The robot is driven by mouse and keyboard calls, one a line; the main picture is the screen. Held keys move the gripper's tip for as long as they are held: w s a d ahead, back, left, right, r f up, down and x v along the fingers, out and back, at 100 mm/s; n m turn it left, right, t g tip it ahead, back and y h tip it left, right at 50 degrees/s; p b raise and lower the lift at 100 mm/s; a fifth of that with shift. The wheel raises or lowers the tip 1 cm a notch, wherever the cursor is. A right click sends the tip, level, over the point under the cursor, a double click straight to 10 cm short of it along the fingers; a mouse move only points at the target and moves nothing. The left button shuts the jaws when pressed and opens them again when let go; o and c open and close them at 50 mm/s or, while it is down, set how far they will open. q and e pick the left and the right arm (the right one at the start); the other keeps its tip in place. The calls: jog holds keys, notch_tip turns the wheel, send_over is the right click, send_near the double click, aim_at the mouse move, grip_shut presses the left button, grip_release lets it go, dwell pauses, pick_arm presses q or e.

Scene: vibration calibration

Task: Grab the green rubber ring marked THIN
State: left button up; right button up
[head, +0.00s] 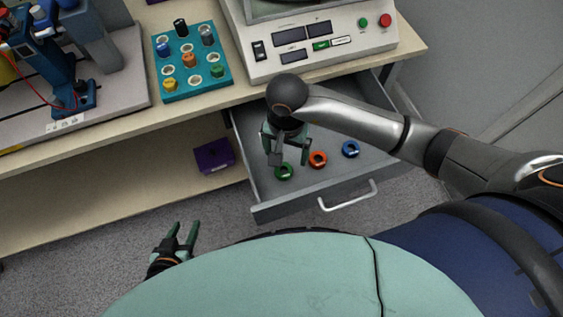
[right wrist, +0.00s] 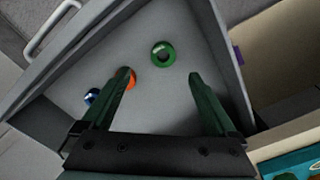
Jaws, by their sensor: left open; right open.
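The green ring (head: 284,173) lies flat in the open drawer, left of the orange ring (head: 318,159) and the blue ring (head: 350,149). A small pale label shows on it but is too small to read. My right gripper (head: 288,158) is open and empty above the drawer, close to the green ring in the head view. In the right wrist view the green ring (right wrist: 163,53) is ahead of and between the open fingers (right wrist: 160,82), apart from them. The orange ring (right wrist: 130,79) is partly behind one finger. My left gripper (head: 184,238) is open and empty, low over the floor.
The drawer (head: 262,211) has raised walls and a white handle (head: 348,196). Above it, the bench holds a control panel (head: 322,44) and a teal tray (head: 167,97) of colored pegs. A purple box (head: 214,156) sits on the shelf left of the drawer.

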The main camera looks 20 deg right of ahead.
send_over(283, 170)
jog(key=f, duration=0.2)
jog(key=s+f, duration=0.1)
jog(key=f, duration=0.1)
jog(key=shift+d+f, duration=0.1)
jog(key=shift+f, duration=0.1)
jog(key=shift+w+f, duration=0.15)
jog(key=shift+f, duration=0.85)
jog(key=shift+w+f, duration=0.2)
jog(key=shift+f, duration=0.75)
jog(key=shift+w+f, duration=0.15)
jog(key=shift+f, duration=0.85)
jog(key=c, duration=1.4)
